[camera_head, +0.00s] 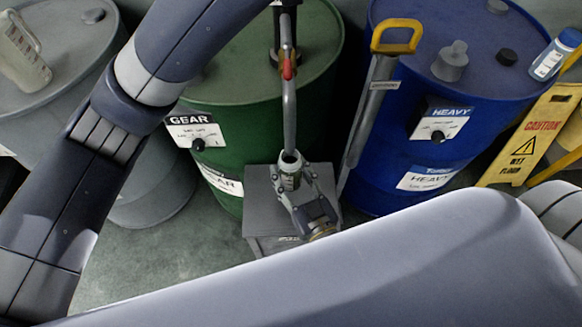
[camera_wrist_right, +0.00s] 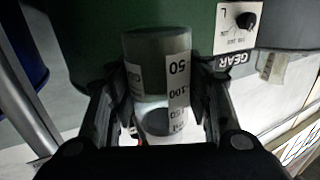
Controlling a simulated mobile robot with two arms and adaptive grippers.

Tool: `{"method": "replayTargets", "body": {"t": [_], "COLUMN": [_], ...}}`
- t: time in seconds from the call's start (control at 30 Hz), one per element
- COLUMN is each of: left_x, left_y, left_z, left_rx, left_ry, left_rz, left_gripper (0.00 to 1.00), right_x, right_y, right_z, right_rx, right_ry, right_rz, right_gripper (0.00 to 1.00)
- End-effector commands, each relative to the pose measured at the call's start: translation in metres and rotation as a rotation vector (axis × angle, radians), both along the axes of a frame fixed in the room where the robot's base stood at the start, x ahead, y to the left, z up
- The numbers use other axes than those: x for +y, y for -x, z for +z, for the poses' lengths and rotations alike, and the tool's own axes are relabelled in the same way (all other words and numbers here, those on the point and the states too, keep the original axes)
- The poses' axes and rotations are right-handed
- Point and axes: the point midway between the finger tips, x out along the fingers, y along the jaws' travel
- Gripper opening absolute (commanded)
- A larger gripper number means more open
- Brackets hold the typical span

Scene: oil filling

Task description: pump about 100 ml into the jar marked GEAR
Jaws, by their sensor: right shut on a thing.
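A small clear jar (camera_head: 289,176) stands under the spout (camera_head: 290,125) of the green GEAR drum (camera_head: 255,70). My right gripper (camera_head: 296,187) is shut around the jar. I cannot surely tell the oil level through the glass. The red-marked part (camera_head: 287,68) sits on the spout pipe. My left arm runs up out of the head view, and its gripper is hidden.
A grey stand (camera_head: 263,205) is below the jar. A grey drum (camera_head: 60,40) with a jug (camera_head: 22,52) is at left.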

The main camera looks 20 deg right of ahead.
Motion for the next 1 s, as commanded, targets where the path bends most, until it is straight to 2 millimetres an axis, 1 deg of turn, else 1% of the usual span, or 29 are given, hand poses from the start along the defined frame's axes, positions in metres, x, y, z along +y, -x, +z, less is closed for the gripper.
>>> {"method": "replayTargets", "body": {"t": [1.0], "left_x": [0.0], "left_y": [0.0], "left_z": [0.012], "left_rx": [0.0], "left_ry": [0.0], "left_rz": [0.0], "left_gripper": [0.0], "right_x": [0.016], "right_y": [0.053], "right_z": [0.001], "right_rx": [0.0], "right_ry": [0.0], "right_rz": [0.0], "right_gripper": [0.26]}}
